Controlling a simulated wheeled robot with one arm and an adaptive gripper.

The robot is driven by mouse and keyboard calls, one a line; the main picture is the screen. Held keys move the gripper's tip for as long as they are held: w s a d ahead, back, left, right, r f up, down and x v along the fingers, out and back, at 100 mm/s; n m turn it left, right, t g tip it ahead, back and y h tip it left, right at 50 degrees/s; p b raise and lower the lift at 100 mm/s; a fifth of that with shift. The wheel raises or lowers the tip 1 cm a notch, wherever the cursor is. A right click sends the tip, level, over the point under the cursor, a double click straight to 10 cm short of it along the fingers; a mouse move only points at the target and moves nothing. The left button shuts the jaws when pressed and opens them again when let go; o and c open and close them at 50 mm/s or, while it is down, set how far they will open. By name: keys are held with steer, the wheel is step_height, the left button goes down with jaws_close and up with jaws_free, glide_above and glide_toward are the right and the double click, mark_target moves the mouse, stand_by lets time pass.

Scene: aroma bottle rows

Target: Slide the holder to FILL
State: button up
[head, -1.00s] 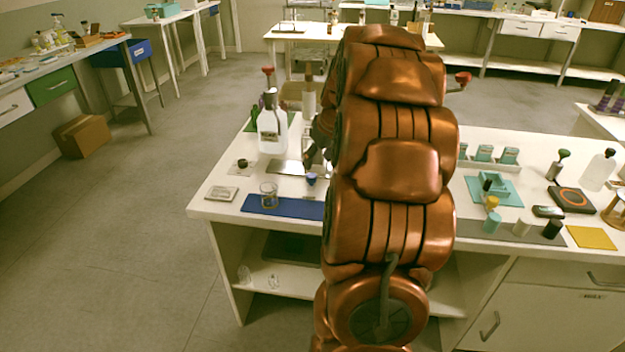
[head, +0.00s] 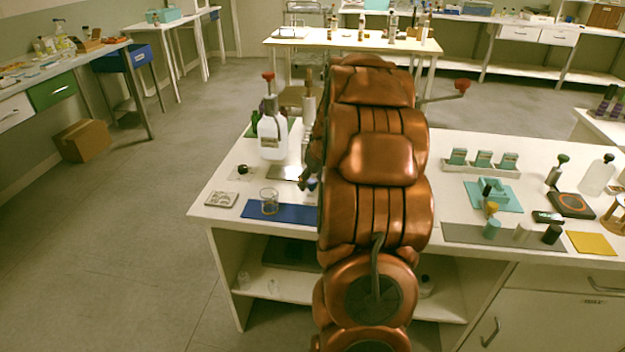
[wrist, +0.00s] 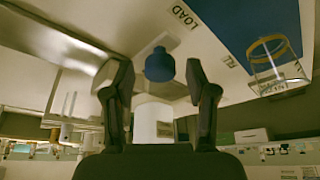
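A blue knob (wrist: 159,66) shows between the two fingers of my gripper (wrist: 160,82) in the wrist view. The fingers are open, one on each side of the knob, with gaps visible. In the head view the blue knob (head: 312,184) is partly hidden beside my arm, near a metal plate (head: 284,172). I cannot make out the holder's full shape. The word LOAD (wrist: 185,16) is printed on the white surface in the wrist view. A second, partly readable label (wrist: 230,62) lies by the blue mat (wrist: 262,22); I cannot tell if it reads FILL.
A glass beaker (head: 269,201) stands on the blue mat (head: 292,213). A white bottle (head: 273,138) stands behind the metal plate. A small light tray (head: 222,199) lies at the table's left edge. My arm hides the table's middle.

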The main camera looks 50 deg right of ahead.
jaws_close()
stand_by(0.4)
steer(key=w+a, duration=0.2)
steer(key=w, duration=0.1)
steer(key=w+a, duration=0.2)
steer(key=w, duration=0.1)
steer(key=w+a, duration=0.2)
steer(key=w, duration=0.1)
steer(key=shift+w+a, duration=0.15)
steer(key=shift+a, duration=0.1)
steer(key=shift+c, duration=0.7)
jaws_free()
steer(key=shift+w+a, duration=0.15)
steer(key=shift+o, duration=0.9)
